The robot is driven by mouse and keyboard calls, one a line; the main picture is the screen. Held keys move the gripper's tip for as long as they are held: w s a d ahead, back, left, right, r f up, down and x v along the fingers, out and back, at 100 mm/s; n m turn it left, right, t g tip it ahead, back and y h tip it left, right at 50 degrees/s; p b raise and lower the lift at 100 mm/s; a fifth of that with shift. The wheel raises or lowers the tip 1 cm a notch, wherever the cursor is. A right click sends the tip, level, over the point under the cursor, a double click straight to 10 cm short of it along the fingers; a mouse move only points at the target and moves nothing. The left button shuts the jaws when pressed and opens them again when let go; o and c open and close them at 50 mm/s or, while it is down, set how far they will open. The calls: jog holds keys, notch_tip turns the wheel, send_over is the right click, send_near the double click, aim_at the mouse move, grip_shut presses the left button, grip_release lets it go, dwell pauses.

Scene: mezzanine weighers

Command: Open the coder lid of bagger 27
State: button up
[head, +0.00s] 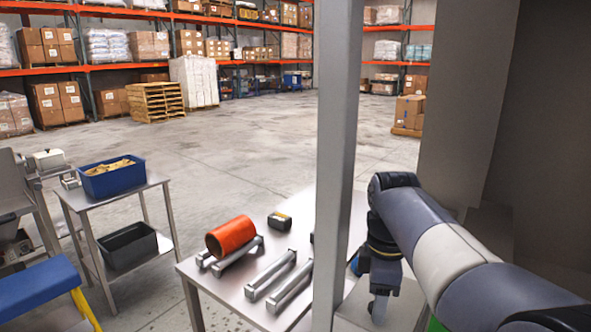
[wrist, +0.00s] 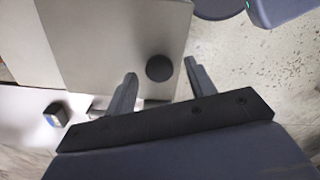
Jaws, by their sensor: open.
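My gripper (wrist: 160,69) is open, its two fingers apart and empty in the wrist view. A dark round disc or knob (wrist: 159,68) shows between the fingertips, against a plain grey panel (wrist: 95,45); whether the fingers touch it I cannot tell. In the head view my gripper (head: 378,308) points down just right of a grey post, over a grey surface. No number 27 is readable, and I cannot tell whether the grey panel or the disc belongs to the coder lid of the bagger.
A grey upright post (head: 338,150) stands left of my arm. A steel table (head: 215,290) bears an orange roll (head: 230,236), metal bars (head: 270,275) and a small black-yellow box (head: 279,221). A cart with a blue bin (head: 112,180) stands left. The floor behind is open.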

jog(key=shift+w+d+r+g+y+p, duration=0.2)
jog(key=shift+w+r+g+y+p, duration=0.25)
jog(key=shift+p, duration=1.05)
jog(key=shift+w+d+r+g+y+p, duration=0.15)
jog(key=shift+r+g+p, duration=0.35)
jog(key=shift+p, duration=0.95)
jog(key=shift+w+d+r+g+y+p, duration=0.25)
jog(key=shift+r+p, duration=0.4)
jog(key=shift+p, duration=0.85)
jog(key=p, duration=0.1)
jog(key=r+g+p, duration=0.1)
jog(key=p, duration=0.1)
jog(key=shift+w+d+r+y, duration=0.15)
jog(key=shift+w+d+y, duration=0.1)
jog(key=shift+w+y, duration=0.1)
jog(key=shift+w+d+r+g+y+p, duration=0.25)
jog(key=shift+w+r+g+y+p, duration=0.05)
jog(key=shift+p, duration=0.5)
